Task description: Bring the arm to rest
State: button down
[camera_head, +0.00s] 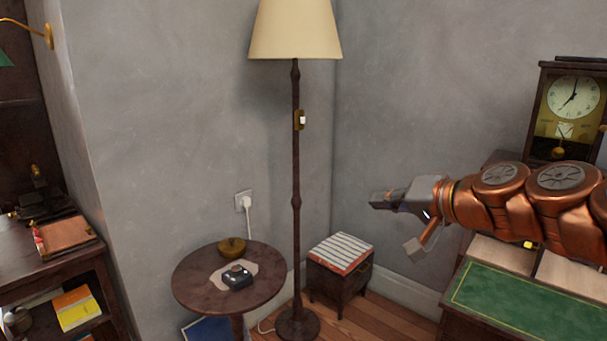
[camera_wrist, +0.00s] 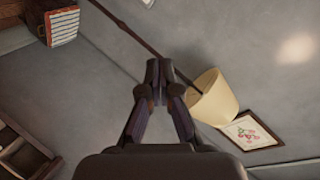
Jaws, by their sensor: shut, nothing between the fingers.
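My gripper (camera_head: 384,201) is at the end of my copper-coloured arm, which reaches in from the right in the head view. It points left, in mid-air, over the gap between the floor lamp and the green-topped desk (camera_head: 530,306). In the wrist view my gripper (camera_wrist: 159,68) has its two fingertips together and nothing between them. It touches nothing that I can see.
A floor lamp (camera_head: 296,190) with a cream shade stands left of my gripper. A round table (camera_head: 195,289) holds a small dark device (camera_head: 237,278). A striped-top stool (camera_head: 340,253) stands in the corner. A clock (camera_head: 573,105) stands behind my arm.

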jog(key=s+a+f+n+g+h+p, duration=0.1)
jog(key=s+a+f+n+g+p, duration=0.2)
jog(key=s, duration=0.4)
jog(key=s+a+f+g+h+p, duration=0.1)
jog(key=s+a+f+g+p, duration=0.15)
jog(key=s+g+p, duration=0.35)
jog(key=s+d+f+g+h+p, duration=0.1)
jog(key=s+d+g+h+p, duration=0.1)
jog(key=s, duration=0.8)
jog(key=s+d+f+g+h+p, duration=0.2)
jog(key=s+d+h+p, duration=0.2)
jog(key=s+d, duration=0.3)
jog(key=s+p, duration=0.1)
jog(key=s, duration=0.2)
jog(key=shift+s, duration=0.4)
jog(key=shift+a+r, duration=0.1)
jog(key=shift+a, duration=0.05)
